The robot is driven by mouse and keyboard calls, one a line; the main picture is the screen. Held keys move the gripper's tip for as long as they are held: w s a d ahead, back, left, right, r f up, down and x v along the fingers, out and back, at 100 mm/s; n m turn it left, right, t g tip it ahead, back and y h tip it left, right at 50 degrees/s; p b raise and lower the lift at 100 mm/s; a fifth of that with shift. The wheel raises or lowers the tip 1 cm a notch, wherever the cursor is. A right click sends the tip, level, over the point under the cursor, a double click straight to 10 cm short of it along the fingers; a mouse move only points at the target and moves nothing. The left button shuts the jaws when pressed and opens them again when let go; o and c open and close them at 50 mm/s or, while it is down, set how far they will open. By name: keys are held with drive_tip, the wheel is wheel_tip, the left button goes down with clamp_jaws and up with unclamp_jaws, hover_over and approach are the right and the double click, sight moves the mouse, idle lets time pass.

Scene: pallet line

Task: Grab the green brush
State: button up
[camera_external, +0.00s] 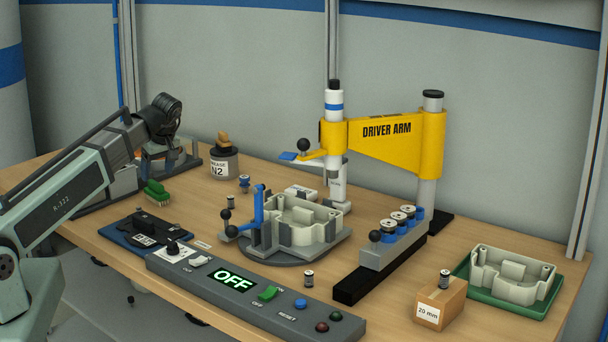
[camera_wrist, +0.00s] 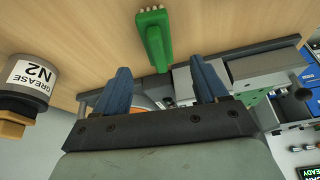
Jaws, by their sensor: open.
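The green brush (camera_external: 157,191) lies on the wooden table at the left, beside the dark blue-edged pad. It also shows in the wrist view (camera_wrist: 154,42), at top centre with its pale bristle tufts at the top edge. My gripper (camera_wrist: 163,84) shows two blue fingers spread apart with nothing held between them. The brush appears ahead of the fingertips, roughly in line with the gap, and apart from them. In the external view my wrist is raised behind the brush, and the fingers are hard to make out there.
A grease jar (camera_external: 223,163) stands right of my wrist, and at the left in the wrist view (camera_wrist: 30,78). A dark pad (camera_external: 146,234) and the control panel (camera_external: 235,287) lie in front of the brush. A grey fixture (camera_external: 184,160) stands behind it.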

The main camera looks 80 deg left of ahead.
sight(156, 182)
drive_tip(key=shift+x, duration=3.8)
drive_tip(key=shift+a, duration=0.1)
drive_tip(key=c, duration=1.1)
drive_tip(key=shift+r, duration=0.15)
